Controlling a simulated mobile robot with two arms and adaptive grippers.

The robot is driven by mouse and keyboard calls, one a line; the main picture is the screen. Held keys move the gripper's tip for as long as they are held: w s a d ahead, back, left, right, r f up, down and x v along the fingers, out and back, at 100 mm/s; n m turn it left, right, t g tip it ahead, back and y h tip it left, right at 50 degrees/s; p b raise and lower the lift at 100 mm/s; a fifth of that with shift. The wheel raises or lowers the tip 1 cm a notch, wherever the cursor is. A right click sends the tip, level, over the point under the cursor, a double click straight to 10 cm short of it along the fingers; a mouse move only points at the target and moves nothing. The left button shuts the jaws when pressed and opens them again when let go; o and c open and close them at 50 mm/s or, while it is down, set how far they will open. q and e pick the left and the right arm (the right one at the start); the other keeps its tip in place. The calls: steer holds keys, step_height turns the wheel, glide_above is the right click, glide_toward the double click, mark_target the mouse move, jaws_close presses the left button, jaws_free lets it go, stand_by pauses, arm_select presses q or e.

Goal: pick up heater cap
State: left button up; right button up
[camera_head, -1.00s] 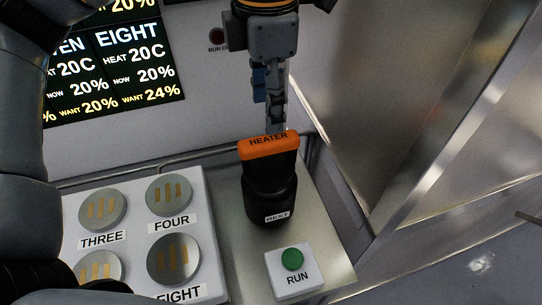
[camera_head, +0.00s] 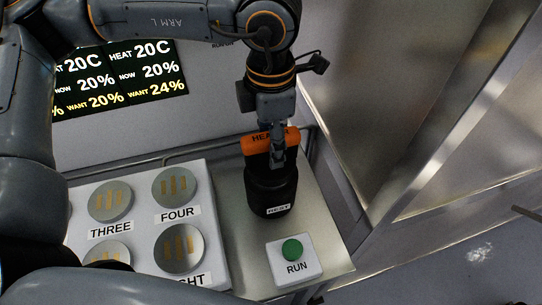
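The heater cap (camera_head: 257,144) is orange on top with a "HEATER" label, partly covered by my gripper. It stands upright on a black holder (camera_head: 270,195) marked "REST". My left gripper (camera_head: 278,158) points down from above, with a finger in front of the right part of the cap. I see the fingers nearly edge-on, so any finger behind the cap is hidden. I cannot tell whether they touch or grip the cap. My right gripper is not in view.
A white block (camera_head: 291,262) with a green RUN button stands in front of the holder. A white panel (camera_head: 147,220) with round, labelled metal discs is to the left. A display (camera_head: 120,78) hangs on the back wall. A metal panel (camera_head: 390,110) rises at right.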

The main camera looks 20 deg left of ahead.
arm_select(q)
jaws_close()
steer(key=shift+w+r, duration=0.1)
steer(key=shift+r, duration=0.1)
